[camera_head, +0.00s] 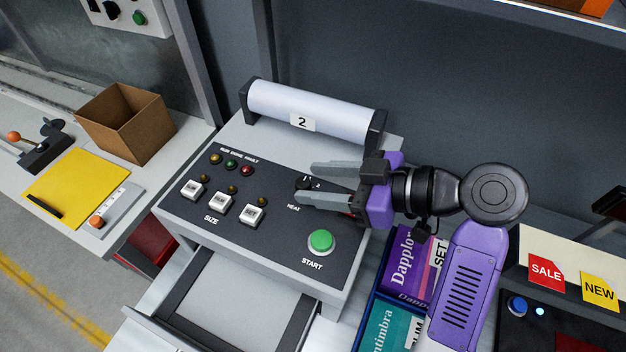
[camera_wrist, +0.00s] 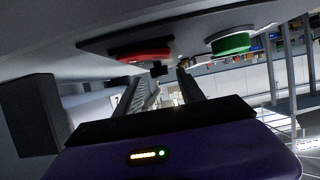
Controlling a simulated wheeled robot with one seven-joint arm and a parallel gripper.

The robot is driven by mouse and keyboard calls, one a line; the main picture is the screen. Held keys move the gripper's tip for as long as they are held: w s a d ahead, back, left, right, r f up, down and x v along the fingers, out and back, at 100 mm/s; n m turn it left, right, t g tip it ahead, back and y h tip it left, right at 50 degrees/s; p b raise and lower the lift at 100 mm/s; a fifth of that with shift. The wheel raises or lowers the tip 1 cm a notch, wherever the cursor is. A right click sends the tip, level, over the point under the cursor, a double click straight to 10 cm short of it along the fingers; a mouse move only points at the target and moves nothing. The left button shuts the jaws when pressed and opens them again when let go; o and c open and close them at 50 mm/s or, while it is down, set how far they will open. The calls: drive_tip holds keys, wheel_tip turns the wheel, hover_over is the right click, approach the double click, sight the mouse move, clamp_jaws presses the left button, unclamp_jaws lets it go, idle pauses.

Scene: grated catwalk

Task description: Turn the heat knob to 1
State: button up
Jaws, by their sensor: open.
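The heat knob (camera_head: 302,184) is a small dark knob on the black control panel (camera_head: 262,240), above the HEAT label, with small white numbers beside it. Its pointer setting is too small to tell. My gripper (camera_head: 307,181) is open, with its grey fingers reaching left over the panel, one on each side of the knob in the picture. Whether either finger touches it, I cannot tell. In the wrist view a small dark shape (camera_wrist: 159,70), likely the knob, shows between the fingertips (camera_wrist: 158,80).
The green START button (camera_head: 320,242) lies below the gripper. A red part (camera_wrist: 140,51) shows close by in the wrist view. White SIZE buttons (camera_head: 220,203) are to the left. A roll (camera_head: 340,121) stands behind the panel; boxes (camera_head: 405,262) stand right, below my arm.

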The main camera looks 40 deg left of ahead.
drive_tip(key=b+v, duration=0.1)
drive_tip(key=v, duration=0.5)
drive_tip(key=shift+d, duration=0.2)
drive_tip(key=shift+w, duration=0.1)
